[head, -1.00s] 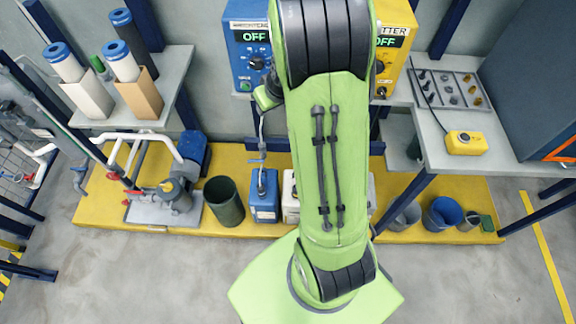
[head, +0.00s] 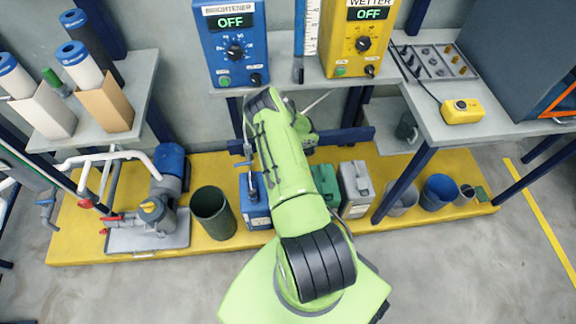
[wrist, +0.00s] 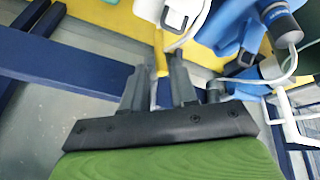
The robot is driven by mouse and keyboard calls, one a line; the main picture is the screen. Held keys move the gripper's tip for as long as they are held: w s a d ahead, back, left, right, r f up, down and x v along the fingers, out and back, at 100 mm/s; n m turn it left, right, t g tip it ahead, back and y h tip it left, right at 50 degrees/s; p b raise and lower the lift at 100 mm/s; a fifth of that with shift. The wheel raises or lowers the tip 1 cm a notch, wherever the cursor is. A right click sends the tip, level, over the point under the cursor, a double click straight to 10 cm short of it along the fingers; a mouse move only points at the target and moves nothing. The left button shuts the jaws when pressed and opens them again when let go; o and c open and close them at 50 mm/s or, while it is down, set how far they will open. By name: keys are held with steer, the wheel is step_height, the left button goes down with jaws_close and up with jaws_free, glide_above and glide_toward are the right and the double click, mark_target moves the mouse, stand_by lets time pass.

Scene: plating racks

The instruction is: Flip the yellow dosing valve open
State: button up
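In the wrist view a narrow upright yellow piece (wrist: 160,53), which looks like the yellow valve's lever, stands just beyond my fingertips beside a thin pale tube. My gripper (wrist: 158,72) is open, with its two dark fingers apart and nothing clearly held between them. The yellow piece lies roughly in line with the gap; I cannot tell whether a finger touches it. In the head view my green arm reaches toward the rack between the dosing boxes and the floor containers, and hides the gripper and this valve. The yellow WETTER box (head: 360,42) reads OFF.
A blue BRIGHTENER box (head: 232,45) also reads OFF. A blue container (head: 255,215), a green one (head: 354,190) and a grey one (head: 357,207) stand on the yellow platform. A pump (head: 160,205) with yellow and red handles stands left. A dark blue beam (wrist: 60,67) crosses the wrist view.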

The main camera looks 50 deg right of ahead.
steer(key=b+x, duration=0.2)
steer(key=x, duration=0.5)
steer(key=shift+w+f+b, duration=0.15)
steer(key=shift+f+b, duration=0.1)
steer(key=shift+b, duration=0.15)
steer(key=shift+c, duration=0.2)
jaws_close()
steer(key=shift+a+f+m+t+y+b, duration=0.1)
steer(key=shift+m+t+y+b, duration=0.3)
steer(key=shift+t+y, duration=0.35)
steer(key=shift+w+a, duration=0.1)
steer(key=shift+o, duration=0.2)
jaws_free()
